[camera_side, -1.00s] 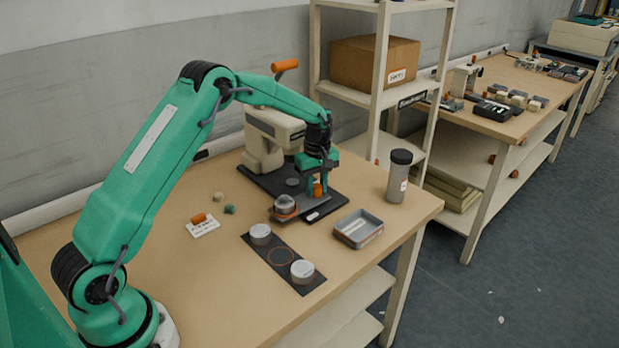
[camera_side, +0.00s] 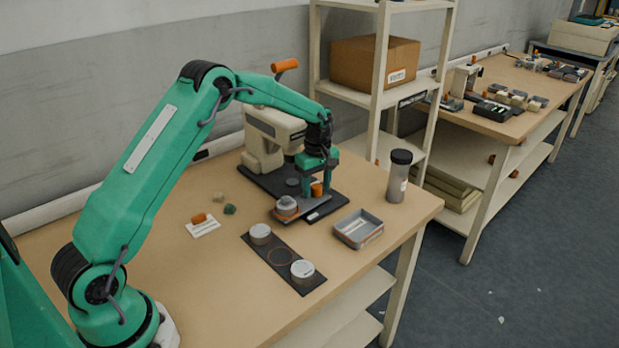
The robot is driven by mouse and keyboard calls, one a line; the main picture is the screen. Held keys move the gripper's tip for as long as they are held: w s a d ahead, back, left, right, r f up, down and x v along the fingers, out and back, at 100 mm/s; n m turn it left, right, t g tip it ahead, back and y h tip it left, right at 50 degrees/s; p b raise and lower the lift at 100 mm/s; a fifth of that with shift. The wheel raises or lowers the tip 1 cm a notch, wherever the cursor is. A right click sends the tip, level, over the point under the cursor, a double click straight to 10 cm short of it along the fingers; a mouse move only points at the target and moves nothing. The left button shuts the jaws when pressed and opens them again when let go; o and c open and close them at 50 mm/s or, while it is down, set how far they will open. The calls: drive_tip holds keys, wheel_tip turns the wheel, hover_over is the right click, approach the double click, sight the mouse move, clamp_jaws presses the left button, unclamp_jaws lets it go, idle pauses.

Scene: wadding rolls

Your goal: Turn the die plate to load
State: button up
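The die plate (camera_side: 311,216) lies on the dark base (camera_side: 258,180) of the cream press (camera_side: 265,140). A grey metal cup (camera_side: 287,206) with an orange-brown rim sits at its left end, out in front of the press. An orange knob (camera_side: 317,190) stands at the plate's right part. My gripper (camera_side: 316,190) points down over the knob with its fingers apart, one on each side of it. I cannot tell whether either finger touches the knob. The gripper hides part of the plate and base.
A dark strip (camera_side: 285,267) with two pale round tins lies in front. A grey tray (camera_side: 358,229) and a grey bottle (camera_side: 398,176) stand to the right. A card with an orange piece (camera_side: 202,225) and small lumps (camera_side: 229,209) lie left. The front-left table is clear.

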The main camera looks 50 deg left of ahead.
drive_tip(key=shift+r, duration=3.85)
drive_tip(key=shift+r, duration=0.1)
drive_tip(key=shift+s+d+r, duration=0.15)
drive_tip(key=shift+s+r, duration=0.1)
drive_tip(key=shift+r, duration=0.25)
drive_tip(key=s+d+r+m+t, duration=0.1)
drive_tip(key=s+d+r+m, duration=0.25)
drive_tip(key=s+r, duration=0.35)
drive_tip(key=s+d+r+m+t, duration=0.25)
drive_tip(key=s+r+m, duration=0.25)
drive_tip(key=s+r, duration=0.25)
drive_tip(key=s+d+f+m+t, duration=0.1)
drive_tip(key=s+m, duration=0.3)
drive_tip(key=s, duration=0.5)
drive_tip(key=s+d+f+m+t, duration=0.1)
drive_tip(key=s+d+m, duration=0.2)
drive_tip(key=s, duration=0.6)
drive_tip(key=shift+s+m, duration=0.35)
drive_tip(key=shift+m, duration=0.1)
